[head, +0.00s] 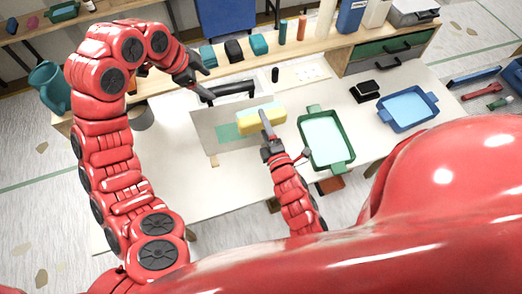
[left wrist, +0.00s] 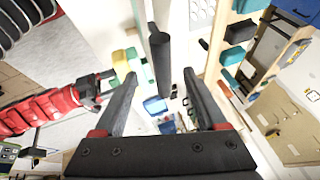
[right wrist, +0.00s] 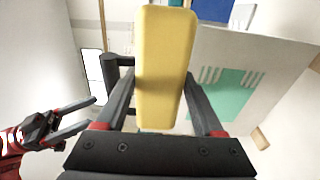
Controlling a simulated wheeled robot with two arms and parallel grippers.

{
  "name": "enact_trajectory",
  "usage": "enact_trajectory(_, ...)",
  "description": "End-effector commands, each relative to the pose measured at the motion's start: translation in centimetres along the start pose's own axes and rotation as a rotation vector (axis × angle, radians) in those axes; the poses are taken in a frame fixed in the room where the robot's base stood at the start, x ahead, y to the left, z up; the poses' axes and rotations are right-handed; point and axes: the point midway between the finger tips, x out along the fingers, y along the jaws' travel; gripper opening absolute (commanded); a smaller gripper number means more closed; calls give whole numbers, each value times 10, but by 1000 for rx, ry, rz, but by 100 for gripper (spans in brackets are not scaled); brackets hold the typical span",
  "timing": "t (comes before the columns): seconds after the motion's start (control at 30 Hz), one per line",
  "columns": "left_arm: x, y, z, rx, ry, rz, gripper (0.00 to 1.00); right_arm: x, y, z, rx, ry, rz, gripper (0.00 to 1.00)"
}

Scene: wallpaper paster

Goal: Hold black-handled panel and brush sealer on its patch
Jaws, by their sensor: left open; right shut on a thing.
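The light grey panel (head: 205,120) stands upright on the table, with its black handle (head: 236,89) at the top and a green patch (head: 227,132) on its face. The patch also shows in the right wrist view (right wrist: 222,100). My left gripper (head: 205,82) is open near the left end of the handle. The left wrist view shows the handle (left wrist: 162,60) ahead, between the open fingers. My right gripper (head: 268,148) is shut on the brush, whose yellow head (head: 262,121) is in front of the panel's right side. Whether the head touches the patch cannot be told.
A green tray (head: 310,117) stands right of the brush, and a blue tray (head: 380,124) lies farther right. A wooden shelf (head: 330,42) with bottles and blocks runs along the back. The table's front left is clear.

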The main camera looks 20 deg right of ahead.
Motion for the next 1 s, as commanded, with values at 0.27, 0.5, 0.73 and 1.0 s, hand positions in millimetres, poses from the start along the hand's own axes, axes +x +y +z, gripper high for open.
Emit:
enact_trajectory(0.27,49,2,1,0,0,4,74,0,-25,0,0,0,1,12)
enact_trajectory(0.5,75,1,0,3,1,0,74,0,-35,0,0,0,1,12)
enact_trajectory(0.73,82,0,0,2,1,-1,74,0,-36,0,0,0,1,12)
enact_trajectory(1.0,82,0,0,2,0,0,65,0,-36,0,0,0,1,12)
